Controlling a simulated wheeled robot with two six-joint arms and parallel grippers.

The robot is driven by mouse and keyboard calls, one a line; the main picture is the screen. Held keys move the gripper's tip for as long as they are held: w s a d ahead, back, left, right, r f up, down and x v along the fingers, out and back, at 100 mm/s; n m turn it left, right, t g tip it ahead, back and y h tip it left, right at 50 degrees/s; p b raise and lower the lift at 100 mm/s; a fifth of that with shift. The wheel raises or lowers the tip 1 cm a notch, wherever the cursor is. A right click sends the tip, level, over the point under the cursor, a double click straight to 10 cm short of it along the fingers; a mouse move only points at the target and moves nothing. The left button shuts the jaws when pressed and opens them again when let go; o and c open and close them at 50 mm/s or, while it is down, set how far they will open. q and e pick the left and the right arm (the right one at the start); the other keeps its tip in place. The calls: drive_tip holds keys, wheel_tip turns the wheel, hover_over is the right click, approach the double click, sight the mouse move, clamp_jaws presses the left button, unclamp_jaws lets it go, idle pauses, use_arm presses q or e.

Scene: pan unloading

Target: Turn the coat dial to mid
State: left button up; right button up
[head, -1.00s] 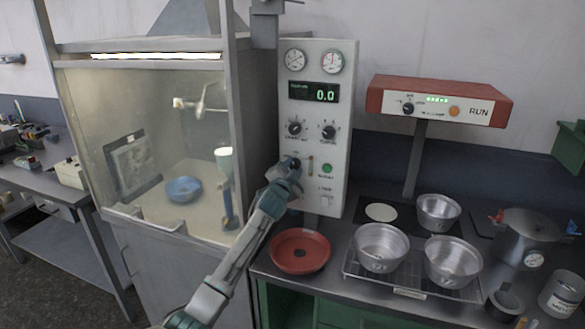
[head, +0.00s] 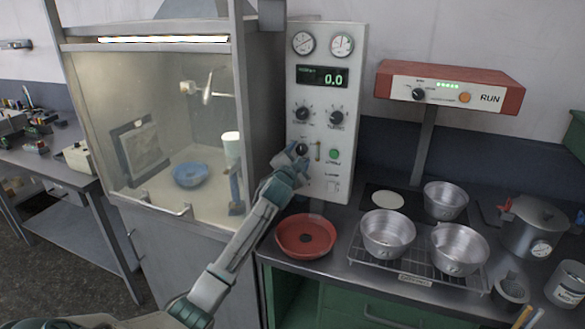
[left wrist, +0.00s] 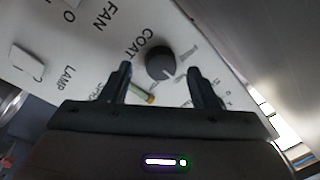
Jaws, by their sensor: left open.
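The coat dial (left wrist: 160,62) is a dark round knob beside the COAT label in the left wrist view. In the head view the dial (head: 302,149) sits in the lower left part of the white control panel (head: 352,110). My left gripper (left wrist: 158,76) is open, with one finger on each side of the line to the dial. The dial shows just beyond the fingertips, and I see nothing held. In the head view the left gripper (head: 297,162) is just below and in front of the dial. I cannot read its setting. My right gripper is out of view.
The panel also carries two upper knobs, a display reading 0.0 and a green button (head: 334,155). A glass-fronted cabinet (head: 110,130) stands to the left. A red pan (head: 306,236) and several metal pans on a rack (head: 420,276) are below on the counter.

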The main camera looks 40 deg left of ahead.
use_arm(q)
drive_tip(key=b+v, duration=0.3)
drive_tip(key=v, duration=0.6)
drive_tip(key=shift+s, duration=0.2)
drive_tip(key=shift+f, duration=0.1)
